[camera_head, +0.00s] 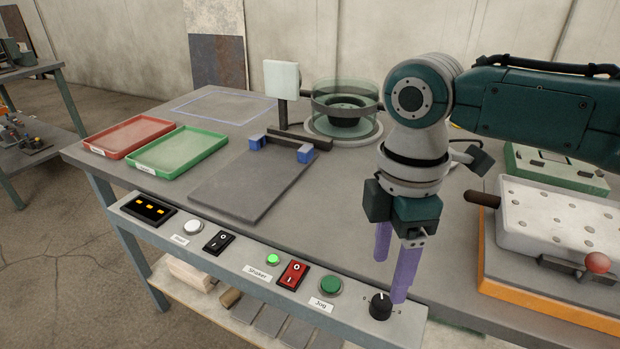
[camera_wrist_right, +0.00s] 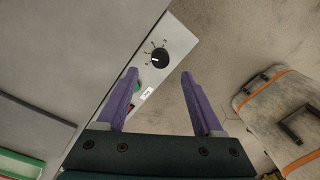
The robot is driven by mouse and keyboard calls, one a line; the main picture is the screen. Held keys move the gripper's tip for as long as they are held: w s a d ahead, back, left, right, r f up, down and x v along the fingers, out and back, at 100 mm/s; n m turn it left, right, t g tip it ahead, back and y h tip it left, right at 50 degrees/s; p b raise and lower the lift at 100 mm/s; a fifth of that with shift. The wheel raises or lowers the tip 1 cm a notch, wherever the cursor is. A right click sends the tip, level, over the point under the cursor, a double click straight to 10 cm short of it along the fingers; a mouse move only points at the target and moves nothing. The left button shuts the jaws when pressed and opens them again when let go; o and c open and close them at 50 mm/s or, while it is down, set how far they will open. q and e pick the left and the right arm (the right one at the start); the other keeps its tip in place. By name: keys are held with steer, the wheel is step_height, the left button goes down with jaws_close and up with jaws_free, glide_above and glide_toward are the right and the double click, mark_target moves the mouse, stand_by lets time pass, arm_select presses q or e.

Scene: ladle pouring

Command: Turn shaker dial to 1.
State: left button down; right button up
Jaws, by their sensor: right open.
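The black dial (camera_head: 381,308) sits at the right end of the front control panel, with a 0 mark to its left and a 3 mark to its right. Its white pointer line is towards the top in the head view. My right gripper (camera_head: 390,279) is open and empty, purple fingers pointing down just above and behind the dial. In the right wrist view the dial (camera_wrist_right: 160,58) lies beyond the open fingertips (camera_wrist_right: 159,73), roughly centred between them and apart from them. My left gripper is not in view.
The panel (camera_head: 240,275) also carries a red Shaker rocker (camera_head: 292,275), a lit green lamp (camera_head: 272,259) and a green Jog button (camera_head: 331,286). The white perforated platform (camera_head: 558,222) on an orange-edged base stands to the right. Red and green trays lie at the left.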

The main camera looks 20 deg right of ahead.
mark_target(381, 299)
steer(key=shift+r, duration=1.65)
